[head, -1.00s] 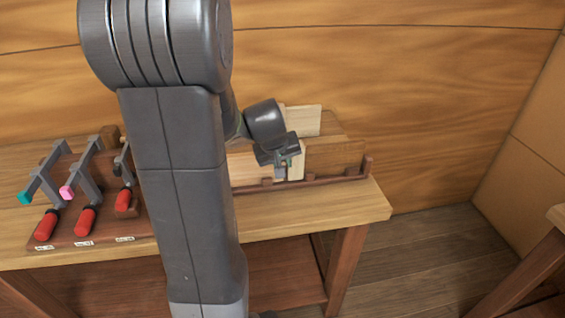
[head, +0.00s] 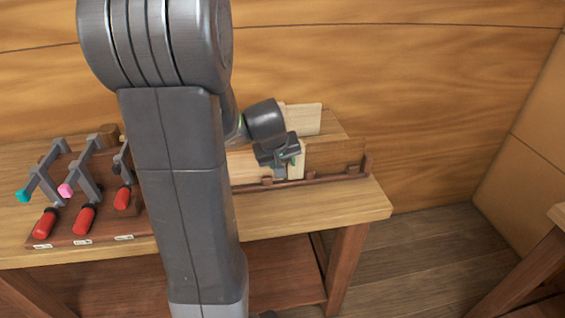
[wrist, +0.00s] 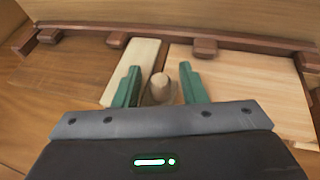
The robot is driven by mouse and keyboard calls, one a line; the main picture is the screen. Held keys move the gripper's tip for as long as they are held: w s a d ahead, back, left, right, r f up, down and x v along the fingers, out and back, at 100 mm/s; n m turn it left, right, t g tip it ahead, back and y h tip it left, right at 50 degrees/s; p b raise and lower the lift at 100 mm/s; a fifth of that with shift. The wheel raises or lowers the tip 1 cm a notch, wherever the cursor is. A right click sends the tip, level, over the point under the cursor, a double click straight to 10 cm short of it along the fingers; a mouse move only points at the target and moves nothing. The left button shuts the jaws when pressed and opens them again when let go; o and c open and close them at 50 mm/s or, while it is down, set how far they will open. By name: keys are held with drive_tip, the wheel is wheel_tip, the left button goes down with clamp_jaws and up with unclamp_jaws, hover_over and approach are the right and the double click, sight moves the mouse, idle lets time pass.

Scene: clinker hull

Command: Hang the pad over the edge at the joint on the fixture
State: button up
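My gripper (wrist: 161,88) is open. Its two green fingers stand either side of a pale round knob (wrist: 160,84) on a small brownish base, with a gap on both sides. The knob seems to belong to the pad, but most of it is hidden by the gripper. The fixture is a dark rail (wrist: 110,30) with boards against it: a darker board (wrist: 68,68) and a lighter board (wrist: 245,88). A pale strip (wrist: 131,70) lies between them, beside the left finger. In the head view my gripper (head: 284,163) is low over the fixture, next to the pale strip (head: 299,160).
A rack of clamps with red handles (head: 86,219) stands on the bench's left. A pale panel (head: 305,119) stands behind the fixture. The bench front (head: 320,212) is clear. Wooden walls rise behind, and another bench edge (head: 550,250) shows at the right.

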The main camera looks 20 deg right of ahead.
drive_tip(key=shift+o, duration=0.2)
drive_tip(key=v, duration=1.4)
drive_tip(key=shift+f, duration=0.15)
drive_tip(key=x, duration=1.3)
drive_tip(key=shift+w+d+f, duration=0.15)
drive_tip(key=shift+f, duration=0.1)
drive_tip(key=shift+r, duration=0.15)
